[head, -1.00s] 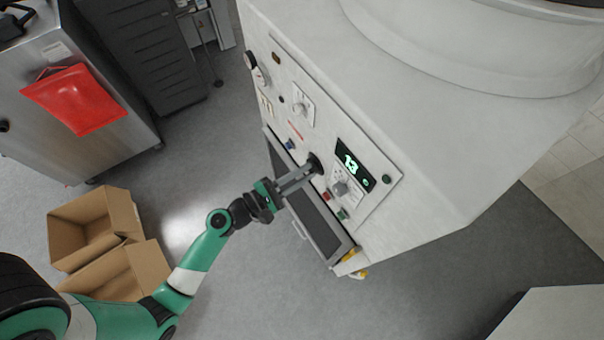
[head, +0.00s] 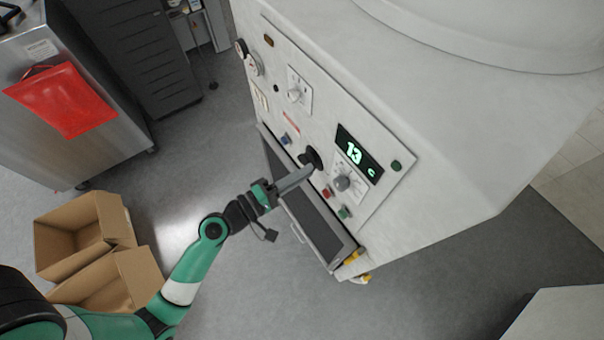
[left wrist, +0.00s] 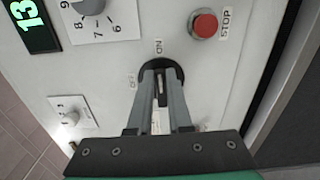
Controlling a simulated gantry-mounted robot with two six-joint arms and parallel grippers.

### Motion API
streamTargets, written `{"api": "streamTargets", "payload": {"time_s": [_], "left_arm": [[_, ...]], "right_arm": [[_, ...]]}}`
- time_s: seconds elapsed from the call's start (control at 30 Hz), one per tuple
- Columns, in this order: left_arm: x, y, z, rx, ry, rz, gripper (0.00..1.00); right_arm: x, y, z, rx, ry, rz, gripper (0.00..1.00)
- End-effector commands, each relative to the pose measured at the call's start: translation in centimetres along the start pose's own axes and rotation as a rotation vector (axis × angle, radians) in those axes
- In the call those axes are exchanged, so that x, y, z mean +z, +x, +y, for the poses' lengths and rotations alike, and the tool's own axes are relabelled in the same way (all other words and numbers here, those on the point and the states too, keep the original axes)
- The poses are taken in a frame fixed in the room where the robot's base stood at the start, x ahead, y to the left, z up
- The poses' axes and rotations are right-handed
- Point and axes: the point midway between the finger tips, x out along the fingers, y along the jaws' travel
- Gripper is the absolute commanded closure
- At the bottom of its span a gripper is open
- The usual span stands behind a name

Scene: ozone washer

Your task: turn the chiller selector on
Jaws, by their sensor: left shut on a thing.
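The chiller selector is a black round knob (head: 314,157) on the white machine's front panel, below the green display. In the left wrist view the selector (left wrist: 160,70) has the label ON above it and OFF to its left. My left gripper (head: 307,169) reaches it from the lower left and is shut on its handle. In the left wrist view the two fingers (left wrist: 162,82) flank the handle, which shows as a narrow strip with a light mark between them, lined up roughly toward ON. The fingers hide much of the knob. My right gripper is not in view.
Open cardboard boxes (head: 85,232) stand on the floor at left.

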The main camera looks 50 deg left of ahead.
Motion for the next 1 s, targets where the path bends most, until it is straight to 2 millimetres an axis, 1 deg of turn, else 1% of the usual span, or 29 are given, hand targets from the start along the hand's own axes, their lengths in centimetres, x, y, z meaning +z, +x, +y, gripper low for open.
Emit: {"api": "streamTargets", "payload": {"time_s": [0.23, 0.6, 0.63, 0.77, 0.8, 1.0], "left_arm": [[0.01, 0.01, -0.18, -0.002, 0.045, -0.001, 1.0], [0.01, 0.0, -0.17, -0.002, 0.049, -0.001, 1.0], [0.01, 0.0, -0.18, -0.003, 0.048, -0.001, 0.79], [0.01, 0.0, -0.16, -0.002, 0.047, -0.001, 0.56], [0.01, 0.0, -0.15, -0.002, 0.047, -0.001, 0.53], [0.0, 0.0, -0.12, -0.001, 0.047, -0.001, 0.53]], "right_arm": [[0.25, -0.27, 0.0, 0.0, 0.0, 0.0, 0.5], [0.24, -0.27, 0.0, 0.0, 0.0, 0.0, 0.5], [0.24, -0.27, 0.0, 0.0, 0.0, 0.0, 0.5], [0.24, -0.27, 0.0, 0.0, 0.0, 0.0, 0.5], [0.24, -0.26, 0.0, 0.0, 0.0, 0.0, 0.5], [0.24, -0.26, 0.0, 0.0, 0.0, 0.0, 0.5]]}}
